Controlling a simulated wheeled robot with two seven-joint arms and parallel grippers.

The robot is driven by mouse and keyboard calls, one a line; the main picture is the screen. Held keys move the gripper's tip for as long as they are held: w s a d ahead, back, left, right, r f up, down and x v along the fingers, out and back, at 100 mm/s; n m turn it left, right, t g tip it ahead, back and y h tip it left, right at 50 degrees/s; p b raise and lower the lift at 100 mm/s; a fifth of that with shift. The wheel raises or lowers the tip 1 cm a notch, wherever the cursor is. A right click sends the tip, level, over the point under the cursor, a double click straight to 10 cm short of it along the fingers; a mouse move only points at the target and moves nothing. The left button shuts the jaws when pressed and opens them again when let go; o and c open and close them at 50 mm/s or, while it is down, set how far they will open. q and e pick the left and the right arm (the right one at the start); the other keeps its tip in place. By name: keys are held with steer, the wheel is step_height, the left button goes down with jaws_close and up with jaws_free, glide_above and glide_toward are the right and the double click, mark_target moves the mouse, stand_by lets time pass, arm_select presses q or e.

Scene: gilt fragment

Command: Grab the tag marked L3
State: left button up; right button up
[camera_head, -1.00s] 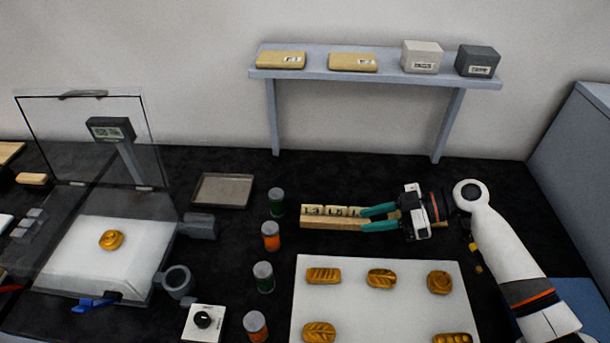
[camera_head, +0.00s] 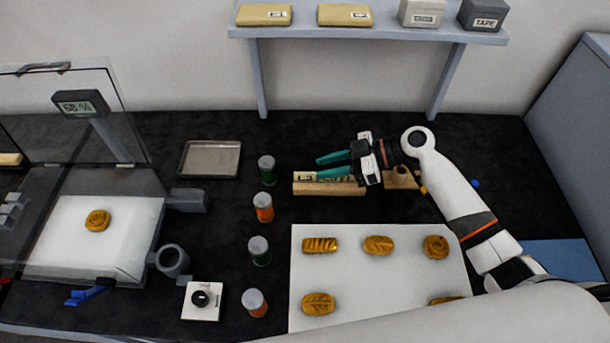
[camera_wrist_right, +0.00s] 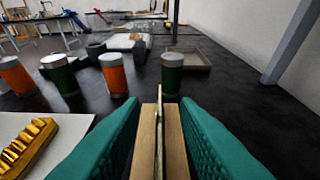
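The wooden tag rack (camera_head: 328,189) lies on the black table behind the white board. Small pale tags (camera_head: 308,176) stand in its slot at the left end; their marks are too small to read now, so I cannot tell which is L3. My right gripper (camera_head: 318,167) has its teal fingers over the rack, hiding part of the tag row. In the right wrist view the fingers (camera_wrist_right: 161,108) are apart, one each side of the rack's slot, with a thin upright tag (camera_wrist_right: 159,135) seen edge-on between them. A gap shows on both sides. My left gripper is out of view.
Several green and orange jars (camera_head: 264,206) stand in a column left of the rack. The white board (camera_head: 380,285) with golden pieces is in front. A shelf (camera_head: 370,33) stands behind. A small wooden holder (camera_head: 401,178) sits right of the rack.

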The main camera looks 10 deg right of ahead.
mark_target(305, 179)
steer(key=p+x, duration=0.1)
steer(key=x, duration=0.4)
steer(key=shift+d, duration=0.1)
jaws_close()
